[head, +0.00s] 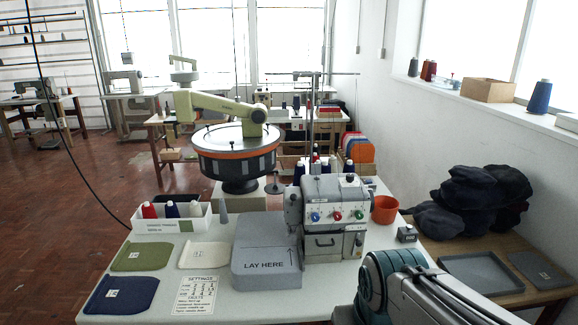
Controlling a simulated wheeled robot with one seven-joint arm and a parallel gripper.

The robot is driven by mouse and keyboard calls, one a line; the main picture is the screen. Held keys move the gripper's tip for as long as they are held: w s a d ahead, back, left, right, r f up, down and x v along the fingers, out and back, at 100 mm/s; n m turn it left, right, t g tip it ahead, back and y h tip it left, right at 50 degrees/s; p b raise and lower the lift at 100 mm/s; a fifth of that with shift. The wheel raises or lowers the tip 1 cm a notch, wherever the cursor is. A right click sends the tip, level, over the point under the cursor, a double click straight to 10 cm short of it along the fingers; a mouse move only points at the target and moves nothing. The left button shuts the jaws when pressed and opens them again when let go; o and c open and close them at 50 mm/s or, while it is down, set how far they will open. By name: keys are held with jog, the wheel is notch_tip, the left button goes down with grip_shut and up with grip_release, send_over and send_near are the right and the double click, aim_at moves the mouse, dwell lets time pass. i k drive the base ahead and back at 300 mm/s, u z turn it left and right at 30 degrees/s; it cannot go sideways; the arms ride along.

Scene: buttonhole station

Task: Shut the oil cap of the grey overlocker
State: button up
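The grey overlocker (333,215) stands on the white table, right of centre in the head view. Its front carries several coloured dials in blue, red and green, with a lower panel and handle below. Small dark and red fittings sit along its top. I cannot tell which of them is the oil cap, or whether the cap is open or shut. Thread cones and a thin metal stand rise behind the machine. My arm, in teal and grey, shows at the bottom right in front of the table. My gripper is not in view.
A grey "LAY HERE" board (266,285) lies left of the overlocker. An orange pot (384,210) stands at its right, with a small grey box (406,234) nearby. A white cone tray (172,222), cloth pieces and a settings card (196,296) occupy the left.

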aim_at(318, 165)
jog(key=i, duration=0.95)
